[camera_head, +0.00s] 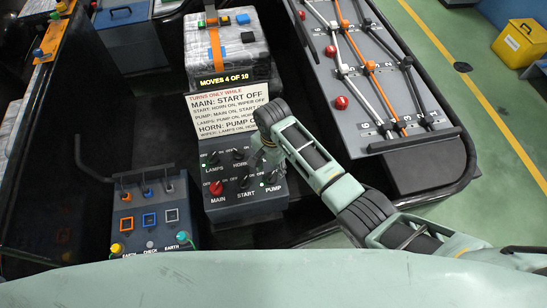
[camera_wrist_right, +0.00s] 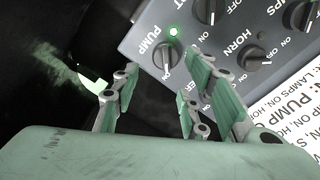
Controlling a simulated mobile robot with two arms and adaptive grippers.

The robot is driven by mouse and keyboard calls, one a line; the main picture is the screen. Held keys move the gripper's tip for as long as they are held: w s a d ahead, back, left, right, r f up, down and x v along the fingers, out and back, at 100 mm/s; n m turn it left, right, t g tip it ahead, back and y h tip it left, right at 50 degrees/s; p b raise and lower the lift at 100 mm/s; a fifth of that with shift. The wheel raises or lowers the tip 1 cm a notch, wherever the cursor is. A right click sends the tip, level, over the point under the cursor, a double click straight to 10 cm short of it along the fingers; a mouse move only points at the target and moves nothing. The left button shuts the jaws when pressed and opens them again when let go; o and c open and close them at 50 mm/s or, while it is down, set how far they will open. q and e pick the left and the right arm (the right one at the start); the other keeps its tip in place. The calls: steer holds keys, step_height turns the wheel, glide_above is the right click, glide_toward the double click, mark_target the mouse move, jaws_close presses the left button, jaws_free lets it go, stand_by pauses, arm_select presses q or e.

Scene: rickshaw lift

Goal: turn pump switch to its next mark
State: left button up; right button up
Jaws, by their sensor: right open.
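The pump switch (camera_wrist_right: 166,55) is a small dark round knob with a pale pointer line, on the grey switch panel (camera_head: 245,204). In the wrist view a green light glows beside it, and its pointer lies roughly upright in that picture. Contact with the knob cannot be made out. My left gripper is out of view.
The horn knob (camera_wrist_right: 254,58) and start knob (camera_wrist_right: 210,10) sit close by. The red main knob (camera_head: 215,188) is at the panel's left. A rules card (camera_head: 228,113) stands behind, below a "MOVES 4 OF 10" display (camera_head: 226,78).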

steer(key=shift+r, duration=2.35)
